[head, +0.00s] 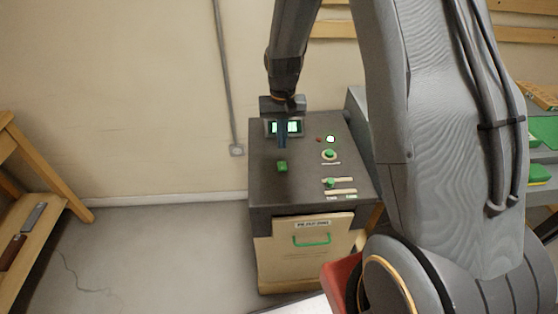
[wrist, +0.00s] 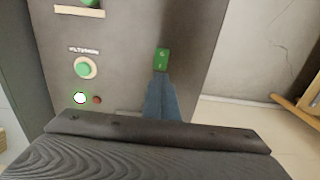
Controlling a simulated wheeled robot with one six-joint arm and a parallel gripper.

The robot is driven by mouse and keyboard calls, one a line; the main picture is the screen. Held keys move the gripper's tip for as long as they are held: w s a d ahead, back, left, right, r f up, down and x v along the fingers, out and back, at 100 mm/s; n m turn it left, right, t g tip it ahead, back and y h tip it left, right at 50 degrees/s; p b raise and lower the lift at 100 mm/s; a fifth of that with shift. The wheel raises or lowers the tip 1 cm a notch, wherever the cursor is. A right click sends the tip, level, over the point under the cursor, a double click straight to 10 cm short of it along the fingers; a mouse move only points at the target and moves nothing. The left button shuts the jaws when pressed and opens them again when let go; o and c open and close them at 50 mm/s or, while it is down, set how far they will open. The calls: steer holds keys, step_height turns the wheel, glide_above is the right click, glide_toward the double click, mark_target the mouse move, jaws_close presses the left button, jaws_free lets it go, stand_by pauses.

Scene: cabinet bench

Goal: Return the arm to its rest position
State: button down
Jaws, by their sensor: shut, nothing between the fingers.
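My gripper (head: 282,143) is shut and empty above the dark top of the cabinet (head: 262,190) in the head view. Its blue-grey fingers point down, a little behind a green switch (head: 282,166). In the wrist view the closed fingers (wrist: 161,82) end close beside the green switch (wrist: 162,60); I cannot tell whether they touch it. My arm reaches across the head view from the right and hides part of the cabinet's right side.
The cabinet top also bears a lit display (head: 286,127), a green knob (head: 329,155), a white lit lamp (head: 330,139) and sliders (head: 340,182). A drawer front with a green handle (head: 312,240) faces forward. A wooden shelf (head: 40,215) stands left, with clear floor between.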

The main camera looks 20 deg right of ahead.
steer(key=s+r+b, duration=0.1)
steer(key=s+r, duration=0.1)
steer(key=s, duration=0.4)
steer(key=s+r+n+t+b, duration=0.1)
steer(key=s+r, duration=0.2)
steer(key=s, duration=0.3)
steer(key=s+r+n+b, duration=0.1)
steer(key=s+r, duration=0.2)
steer(key=s, duration=0.4)
steer(key=shift+a, duration=0.15)
